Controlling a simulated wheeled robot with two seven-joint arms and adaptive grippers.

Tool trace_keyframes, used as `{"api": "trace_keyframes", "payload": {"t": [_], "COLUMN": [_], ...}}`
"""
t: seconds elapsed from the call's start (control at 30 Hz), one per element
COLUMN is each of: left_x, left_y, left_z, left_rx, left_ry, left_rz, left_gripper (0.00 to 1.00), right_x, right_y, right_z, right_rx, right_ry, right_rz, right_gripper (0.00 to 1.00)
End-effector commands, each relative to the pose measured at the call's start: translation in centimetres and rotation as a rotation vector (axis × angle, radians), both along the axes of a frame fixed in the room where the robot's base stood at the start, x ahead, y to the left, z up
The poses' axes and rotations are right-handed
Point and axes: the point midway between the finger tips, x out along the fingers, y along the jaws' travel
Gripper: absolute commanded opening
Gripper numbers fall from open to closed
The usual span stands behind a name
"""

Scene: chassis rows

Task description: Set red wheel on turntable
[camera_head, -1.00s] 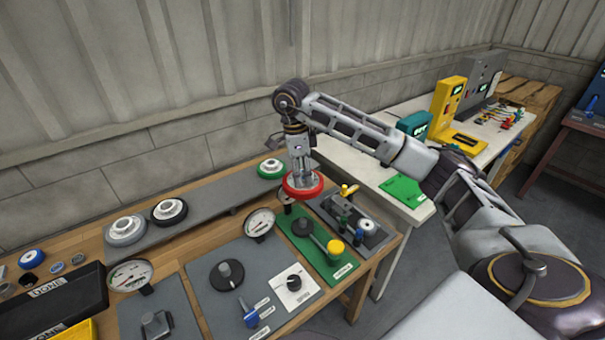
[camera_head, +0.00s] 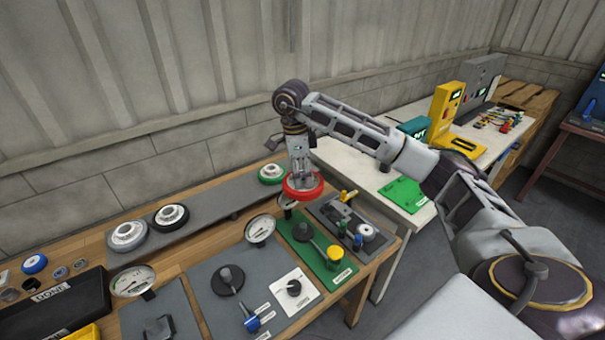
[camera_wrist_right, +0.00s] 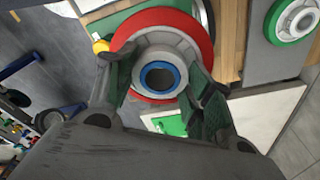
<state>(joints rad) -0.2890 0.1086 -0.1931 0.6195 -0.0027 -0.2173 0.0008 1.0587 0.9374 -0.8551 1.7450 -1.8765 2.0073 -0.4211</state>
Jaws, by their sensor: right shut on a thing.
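My right gripper (camera_head: 301,178) points down and is shut on the hub of the red wheel (camera_head: 303,192), held in the air above the bench, near the back of the green plate. In the right wrist view the fingers (camera_wrist_right: 156,76) stand on either side of the grey hub, and the red rim (camera_wrist_right: 190,29) shows around it. A dark round disc with an upright post (camera_head: 227,281), on a grey plate left of the wheel, looks like the turntable; no wheel is on it. My left gripper is out of view.
A grey rack (camera_head: 215,206) along the back holds a grey, a black and a green-rimmed wheel (camera_head: 272,173). Gauges (camera_head: 260,230) stand in front. The green plate (camera_head: 326,262) has a yellow-capped post. A black DONE tray (camera_head: 58,311) is at left.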

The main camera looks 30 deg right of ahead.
Motion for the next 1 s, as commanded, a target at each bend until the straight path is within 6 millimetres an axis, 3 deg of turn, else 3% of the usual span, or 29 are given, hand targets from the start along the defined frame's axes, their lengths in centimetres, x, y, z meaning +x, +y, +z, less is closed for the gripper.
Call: {"api": "trace_keyframes", "payload": {"t": [0.5, 1.0], "left_x": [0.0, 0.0], "left_y": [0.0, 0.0], "left_z": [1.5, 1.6], "left_rx": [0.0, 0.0], "left_ry": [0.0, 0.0], "left_rz": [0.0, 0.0], "left_gripper": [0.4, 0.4], "right_x": [0.0, 0.0], "right_y": [0.0, 0.0], "right_z": [1.9, 1.8], "right_rx": [0.0, -0.001], "right_ry": [-0.001, -0.001], "right_rz": [-0.001, -0.003], "right_gripper": [0.09, 0.09]}}
